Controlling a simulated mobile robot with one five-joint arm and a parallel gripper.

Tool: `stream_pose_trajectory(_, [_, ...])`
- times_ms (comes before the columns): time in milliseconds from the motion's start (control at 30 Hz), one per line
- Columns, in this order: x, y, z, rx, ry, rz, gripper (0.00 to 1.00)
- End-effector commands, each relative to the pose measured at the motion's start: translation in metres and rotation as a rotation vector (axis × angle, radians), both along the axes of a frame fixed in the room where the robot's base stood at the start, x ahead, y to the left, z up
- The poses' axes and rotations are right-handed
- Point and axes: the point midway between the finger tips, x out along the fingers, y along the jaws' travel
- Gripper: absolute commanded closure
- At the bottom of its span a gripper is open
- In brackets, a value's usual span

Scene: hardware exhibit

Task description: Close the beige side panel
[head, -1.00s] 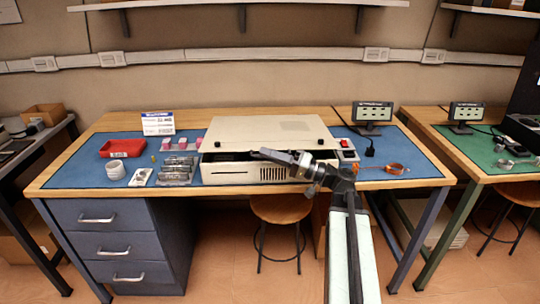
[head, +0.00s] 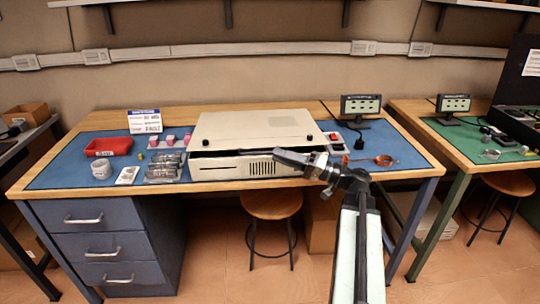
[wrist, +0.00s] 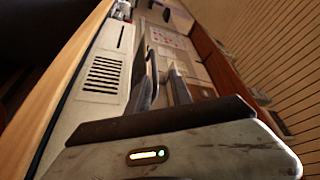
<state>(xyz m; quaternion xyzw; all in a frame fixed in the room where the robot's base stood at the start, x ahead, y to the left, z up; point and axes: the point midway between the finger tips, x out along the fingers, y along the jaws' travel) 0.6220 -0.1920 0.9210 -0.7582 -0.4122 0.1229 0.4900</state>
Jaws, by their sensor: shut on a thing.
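The beige side panel (head: 250,130) is the broad flat top of a beige computer case (head: 225,170) lying on the blue mat. A dark gap shows between the panel's front edge and the case, so the panel sits slightly raised. My gripper (head: 281,156) reaches in from the right at the panel's front edge, above the case's vent slots. In the wrist view, the fingers (wrist: 163,88) are close together on a thin light edge, apparently the panel's. The case's vented front (wrist: 103,72) shows to their left. The fingers hide the exact contact.
A red bin (head: 108,146), a white roll (head: 102,169) and metal parts (head: 164,168) lie left of the case. A small display (head: 361,106) and an orange wire coil (head: 384,160) are on the right. A stool (head: 271,204) stands below the table's front edge.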

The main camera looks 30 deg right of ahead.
Motion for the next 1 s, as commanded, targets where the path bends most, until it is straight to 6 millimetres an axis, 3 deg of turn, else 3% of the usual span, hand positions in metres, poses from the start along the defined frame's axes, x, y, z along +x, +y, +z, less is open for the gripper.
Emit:
stream_pose_trajectory(333, [-0.004, -0.003, 0.000, 0.002, -0.003, 0.000, 0.82])
stream_pose_trajectory(1000, [-0.032, -0.045, -0.018, 0.001, 0.000, -0.002, 0.82])
